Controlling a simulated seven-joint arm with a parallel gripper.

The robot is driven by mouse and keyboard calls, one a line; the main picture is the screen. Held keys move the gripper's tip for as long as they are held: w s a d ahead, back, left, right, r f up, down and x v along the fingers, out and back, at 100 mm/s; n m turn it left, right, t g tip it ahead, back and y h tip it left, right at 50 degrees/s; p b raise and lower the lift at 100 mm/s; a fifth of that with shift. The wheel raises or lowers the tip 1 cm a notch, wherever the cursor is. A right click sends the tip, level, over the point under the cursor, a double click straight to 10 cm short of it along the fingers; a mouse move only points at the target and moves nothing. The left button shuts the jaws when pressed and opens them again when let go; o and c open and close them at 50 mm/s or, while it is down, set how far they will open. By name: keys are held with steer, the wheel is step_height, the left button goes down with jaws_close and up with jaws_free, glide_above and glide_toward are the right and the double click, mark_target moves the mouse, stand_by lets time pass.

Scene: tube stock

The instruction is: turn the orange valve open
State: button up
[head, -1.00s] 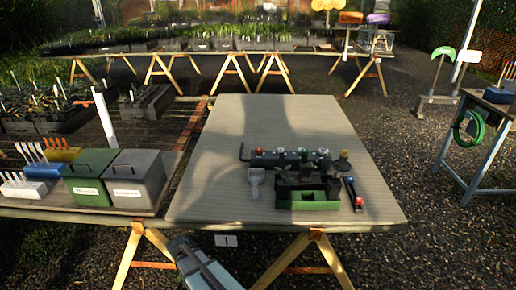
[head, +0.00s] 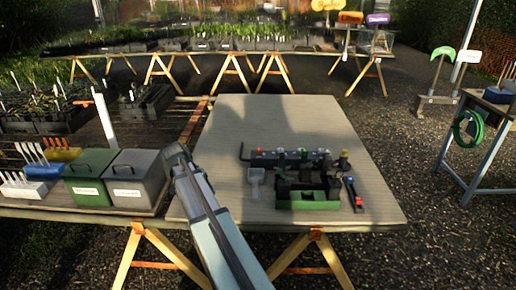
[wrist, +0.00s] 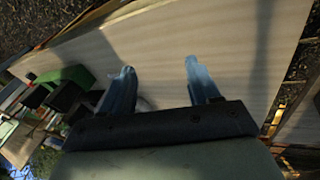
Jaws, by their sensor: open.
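The orange valve (head: 259,151) is a small orange cap at the left end of a dark pipe manifold (head: 290,161) lying on the table. Its exact turn position is too small to tell. My gripper (wrist: 158,68) is open and empty in the wrist view, its two fingers apart above the pale tabletop. In the head view my gripper (head: 175,156) is left of the manifold, near the table's left edge beside the grey bin, well apart from the valve. The valve is not seen in the wrist view.
A green tray (head: 307,200) and a clear scoop (head: 256,183) lie in front of the manifold, with a dark tool (head: 353,194) to the right. Green (head: 91,177) and grey (head: 135,178) bins stand left. The table's (head: 270,115) back half is clear.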

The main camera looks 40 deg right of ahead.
steer(key=w+d+r+m+t, duration=0.1)
steer(key=w+d+r, duration=0.2)
steer(key=d, duration=0.6)
steer(key=w+d+r+m, duration=0.2)
steer(key=w+d+r, duration=0.2)
steer(key=d, duration=0.4)
steer(key=m+t, duration=0.1)
steer(key=m, duration=0.1)
glide_toward(259, 149)
steer(key=shift+h, duration=0.4)
steer(key=x, duration=0.8)
steer(key=shift+w+a+f, duration=0.1)
steer(key=shift+a+f, duration=0.1)
steer(key=shift+f, duration=0.15)
steer(key=shift+c, duration=0.2)
steer(key=c, duration=1)
steer(key=shift+t, duration=0.3)
